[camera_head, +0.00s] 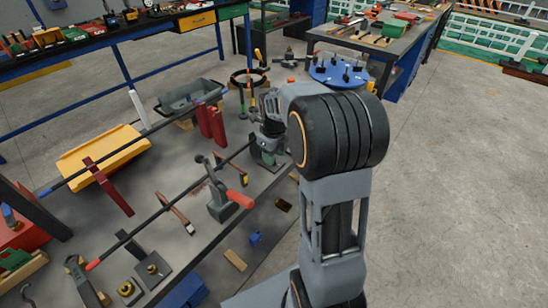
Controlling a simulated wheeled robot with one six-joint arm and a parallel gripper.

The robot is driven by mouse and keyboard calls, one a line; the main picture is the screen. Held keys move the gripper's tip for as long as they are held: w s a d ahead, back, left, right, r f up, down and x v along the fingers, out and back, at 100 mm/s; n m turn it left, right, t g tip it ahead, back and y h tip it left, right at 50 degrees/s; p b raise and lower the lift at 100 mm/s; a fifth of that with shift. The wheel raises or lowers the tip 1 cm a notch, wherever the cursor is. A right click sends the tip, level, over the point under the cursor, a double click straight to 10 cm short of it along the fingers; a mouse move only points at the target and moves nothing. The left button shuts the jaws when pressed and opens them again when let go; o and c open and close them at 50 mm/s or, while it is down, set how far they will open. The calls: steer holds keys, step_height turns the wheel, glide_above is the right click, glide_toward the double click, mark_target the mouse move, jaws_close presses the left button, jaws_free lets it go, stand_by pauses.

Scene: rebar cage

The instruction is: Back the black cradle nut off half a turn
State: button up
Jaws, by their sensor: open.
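My gripper (270,112) shows small and partly covered by my arm, near the middle of the picture. It is open, pointing down above a dark grey-green block (267,150) at the right end of a long black bar (175,205). This block may be the cradle. I cannot pick out the black cradle nut; the area under the jaws is small and dark. I cannot tell whether the jaws touch anything or lie around a nut.
A grey clamp with a red handle (240,199) stands on the grey bench, close to the bar. Red uprights (211,124), a yellow tray (103,157) and a grey bin (192,95) lie beyond. A round blue table (338,73) stands behind my arm. Open floor lies right.

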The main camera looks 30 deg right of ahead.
step_height(320, 180, up, 12)
steer(key=p, duration=0.1)
steer(key=shift+f, duration=0.1)
stand_by(0.7)
steer(key=s+a+r+n+t+p, duration=0.1)
steer(key=s+a+n+p, duration=0.3)
steer(key=s+n, duration=0.4)
steer(key=s+a+r+n+t+p, duration=0.2)
steer(key=s+n, duration=0.6)
steer(key=n, duration=1.5)
steer(key=a+r+p, duration=0.2)
steer(key=a+p, duration=0.1)
steer(key=a, duration=0.1)
steer(key=shift+t+p, duration=0.3)
